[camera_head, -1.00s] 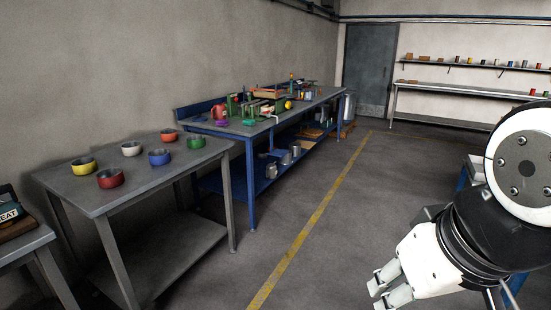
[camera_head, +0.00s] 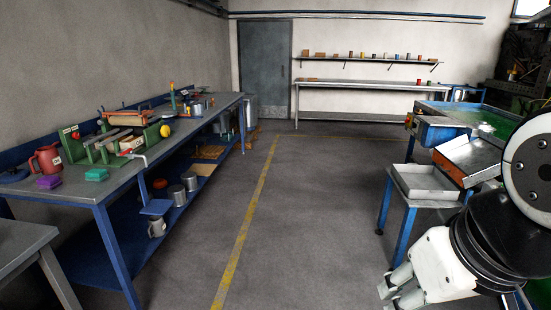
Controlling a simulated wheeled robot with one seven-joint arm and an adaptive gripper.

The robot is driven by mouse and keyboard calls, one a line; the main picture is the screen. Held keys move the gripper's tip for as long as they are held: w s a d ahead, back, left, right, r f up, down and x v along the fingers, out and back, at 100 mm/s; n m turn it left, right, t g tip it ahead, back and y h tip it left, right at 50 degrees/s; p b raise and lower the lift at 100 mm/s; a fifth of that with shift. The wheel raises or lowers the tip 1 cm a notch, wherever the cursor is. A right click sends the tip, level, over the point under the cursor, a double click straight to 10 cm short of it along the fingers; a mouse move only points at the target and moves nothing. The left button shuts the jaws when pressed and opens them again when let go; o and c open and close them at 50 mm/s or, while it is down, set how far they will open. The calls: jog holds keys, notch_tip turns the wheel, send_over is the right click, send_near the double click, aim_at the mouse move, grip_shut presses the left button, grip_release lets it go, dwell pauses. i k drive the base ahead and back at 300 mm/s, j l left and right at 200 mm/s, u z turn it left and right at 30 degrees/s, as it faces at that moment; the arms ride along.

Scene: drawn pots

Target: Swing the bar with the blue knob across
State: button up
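A green-framed fixture (camera_head: 108,150) stands on the blue workbench (camera_head: 215,112) at the left. It carries wooden bars, a red-orange knob (camera_head: 76,134) and a yellow knob (camera_head: 165,131). I cannot make out a bar with a blue knob; the parts on the bench are too small to tell. My gripper (camera_head: 392,296) is at the lower right, far from that bench, with its white fingers pointing down-left. Its fingers look apart, and nothing shows between them.
A red jug (camera_head: 46,159), a purple block (camera_head: 48,182) and a teal block (camera_head: 96,174) sit on the bench. A grey table (camera_head: 25,245) is at the lower left. A cart with a grey tray (camera_head: 425,182) stands right. The middle floor is clear.

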aim_at(500, 143)
jog(key=i+z, duration=0.2)
jog(key=i, duration=0.45)
jog(key=i+z, duration=0.2)
jog(key=i, duration=0.4)
jog(key=i+j+z, duration=0.2)
jog(key=i, duration=0.45)
jog(key=i+l+z, duration=0.15)
jog(key=i+z, duration=0.65)
jog(key=i+j+z, duration=0.1)
jog(key=i+z, duration=0.3)
jog(key=i+j+z, duration=0.4)
jog(key=i, duration=0.15)
jog(key=l, duration=0.1)
